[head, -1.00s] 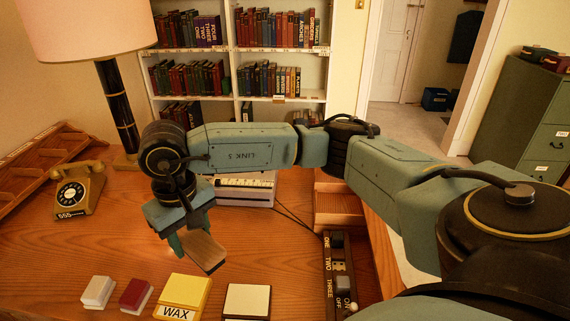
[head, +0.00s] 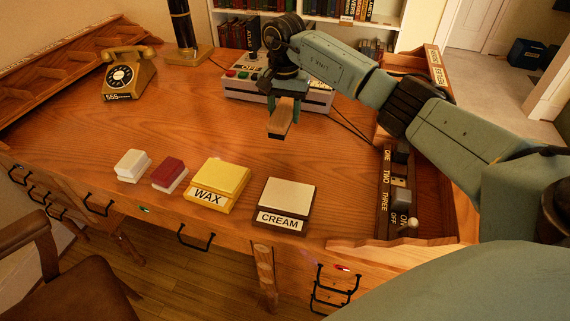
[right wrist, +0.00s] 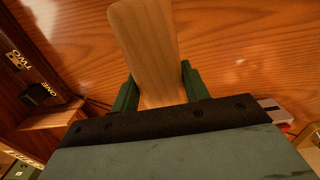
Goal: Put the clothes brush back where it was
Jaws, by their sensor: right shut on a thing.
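The clothes brush (head: 279,122) shows as a pale wooden block. My right gripper (head: 284,106) is shut on it and holds it over the middle of the desk, in front of the grey device. In the right wrist view the brush (right wrist: 147,42) sticks out from between the green fingers of the gripper (right wrist: 160,88), with wood grain behind it. My left gripper is not in view.
Along the desk's front lie a white block (head: 132,164), a red block (head: 169,172), a yellow WAX block (head: 220,182) and a CREAM block (head: 286,203). A telephone (head: 129,75) stands back left, a switch panel (head: 397,190) right. The desk (head: 190,122) is clear centre-left.

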